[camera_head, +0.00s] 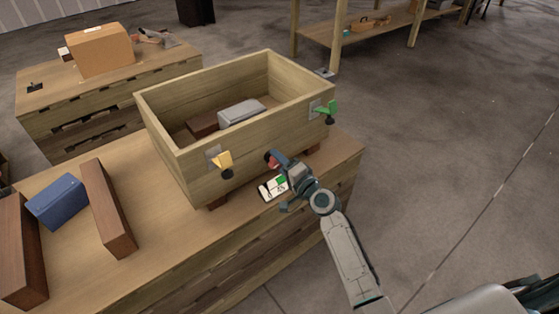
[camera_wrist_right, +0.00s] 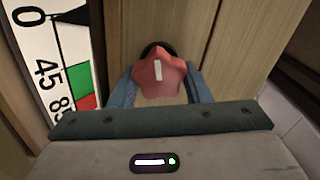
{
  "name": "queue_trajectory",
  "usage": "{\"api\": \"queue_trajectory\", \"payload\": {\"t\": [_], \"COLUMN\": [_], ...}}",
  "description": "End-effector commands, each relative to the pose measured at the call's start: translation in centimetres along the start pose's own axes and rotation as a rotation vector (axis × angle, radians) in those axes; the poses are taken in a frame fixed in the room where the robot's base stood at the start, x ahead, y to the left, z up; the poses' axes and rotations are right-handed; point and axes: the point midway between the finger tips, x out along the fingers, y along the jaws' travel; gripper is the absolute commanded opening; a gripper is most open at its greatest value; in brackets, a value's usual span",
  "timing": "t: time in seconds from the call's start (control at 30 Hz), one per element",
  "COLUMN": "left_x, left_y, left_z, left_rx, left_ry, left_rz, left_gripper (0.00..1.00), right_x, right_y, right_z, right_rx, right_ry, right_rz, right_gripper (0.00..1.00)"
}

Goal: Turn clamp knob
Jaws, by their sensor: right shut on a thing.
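A red star-shaped clamp knob (camera_wrist_right: 160,76) with a white mark on its face sits in the middle of the right wrist view, and its white mark points straight up and down there. My right gripper (camera_wrist_right: 160,92) has its blue fingers on both sides of the knob and is shut on it. In the head view the right gripper (camera_head: 279,167) is at the front wall of the wooden box, mostly covering the red knob (camera_head: 271,160). A white dial card (camera_head: 270,189) with numbers, a black pointer and green and red bands (camera_wrist_right: 60,60) is beside the knob. My left gripper is not in view.
The open wooden box (camera_head: 185,150) holds a grey block (camera_head: 241,112) and a brown block. A yellow knob (camera_head: 223,160) and a green knob (camera_head: 326,111) are on its outside. Blue (camera_head: 56,201) and brown blocks lie left on the bench. Floor at right is clear.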

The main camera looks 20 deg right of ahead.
Motion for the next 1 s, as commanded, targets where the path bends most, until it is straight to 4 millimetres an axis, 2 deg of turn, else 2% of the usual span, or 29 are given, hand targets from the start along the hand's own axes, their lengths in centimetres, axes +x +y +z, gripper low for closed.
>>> {"api": "queue_trajectory", "payload": {"t": [0.6, 0.63, 0.73, 1.0], "left_x": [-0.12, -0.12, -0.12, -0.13], "left_y": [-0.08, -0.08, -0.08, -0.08], "left_z": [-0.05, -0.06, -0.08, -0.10], "left_rx": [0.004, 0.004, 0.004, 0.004], "left_ry": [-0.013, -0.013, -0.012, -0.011], "left_rz": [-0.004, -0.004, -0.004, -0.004], "left_gripper": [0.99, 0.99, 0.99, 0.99], "right_x": [-0.03, -0.03, -0.03, -0.05], "right_y": [0.12, 0.12, 0.11, 0.07], "right_z": [0.02, 0.02, 0.02, 0.01], "right_rx": [0.044, 0.044, 0.044, 0.044], "right_ry": [0.000, 0.000, 0.000, 0.000], "right_rz": [0.001, 0.001, 0.001, 0.000], "right_gripper": [0.20, 0.45, 0.65, 0.65]}}
